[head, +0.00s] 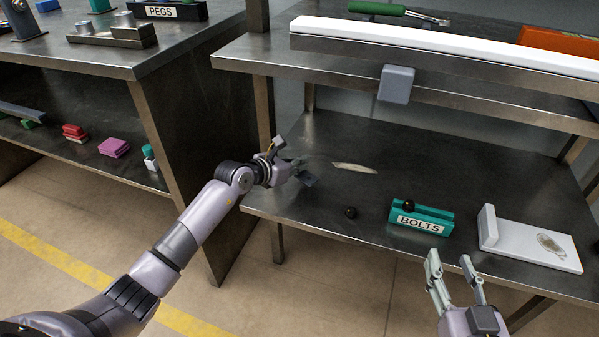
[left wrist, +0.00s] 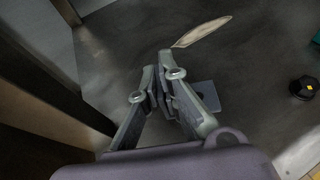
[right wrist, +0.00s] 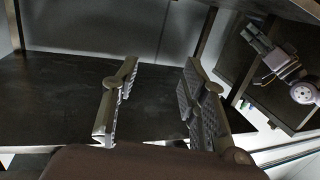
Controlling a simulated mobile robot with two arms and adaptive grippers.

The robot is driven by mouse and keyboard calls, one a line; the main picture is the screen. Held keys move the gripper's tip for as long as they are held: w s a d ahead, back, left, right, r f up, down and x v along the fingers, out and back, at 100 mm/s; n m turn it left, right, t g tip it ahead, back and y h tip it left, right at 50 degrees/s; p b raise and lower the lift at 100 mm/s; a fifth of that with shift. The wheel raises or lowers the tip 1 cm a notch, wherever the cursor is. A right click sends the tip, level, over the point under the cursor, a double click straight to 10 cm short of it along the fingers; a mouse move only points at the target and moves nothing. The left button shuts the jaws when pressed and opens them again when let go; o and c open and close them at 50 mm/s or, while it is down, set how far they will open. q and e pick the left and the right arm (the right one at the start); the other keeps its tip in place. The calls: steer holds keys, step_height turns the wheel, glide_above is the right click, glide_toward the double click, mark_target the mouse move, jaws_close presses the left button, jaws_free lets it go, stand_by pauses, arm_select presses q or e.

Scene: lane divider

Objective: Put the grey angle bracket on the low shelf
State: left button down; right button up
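The grey angle bracket (head: 309,179) is at the fingertips of my left gripper (head: 292,167), over the left part of the low shelf (head: 330,215). In the left wrist view, the fingers of the left gripper (left wrist: 160,85) are close together, with the bracket's upright part seemingly between them. A flat plate of the bracket (left wrist: 208,94) with a small hole shows beyond the right finger. I cannot tell whether the bracket touches the shelf. My right gripper (head: 456,272) is open and empty in front of the shelf's front edge; its spread fingers (right wrist: 155,95) show in the right wrist view.
On the low shelf are a dark knob (head: 351,212), a teal BOLTS holder (head: 437,217) and a white L-shaped stand (head: 525,242). A pale flat patch (head: 355,168) lies behind. A grey block (head: 396,84) hangs at the upper shelf's edge. A side bench (head: 110,60) stands left.

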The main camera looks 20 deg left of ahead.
arm_select(q)
step_height(320, 180, down, 3)
steer(key=shift+r+b, duration=0.1)
steer(key=shift+b, duration=0.35)
arm_select(e)
steer(key=shift+a+r+t+y, duration=0.2)
steer(key=shift+r+t, duration=0.35)
steer(key=shift+r, duration=0.35)
steer(key=shift+a+r+t+y, duration=0.1)
steer(key=shift+r+t+y, duration=0.1)
steer(key=shift+r+t, duration=0.6)
steer(key=shift+a+r+t+y, duration=0.1)
steer(key=shift+r+t+y, duration=0.2)
steer(key=shift+r, duration=0.75)
arm_select(q)
steer(key=c, duration=2.3)
jaws_free()
steer(key=shift+f, duration=0.25)
steer(key=o, duration=0.5)
arm_select(e)
steer(key=shift+r, duration=0.15)
arm_select(q)
steer(key=shift+r, duration=0.15)
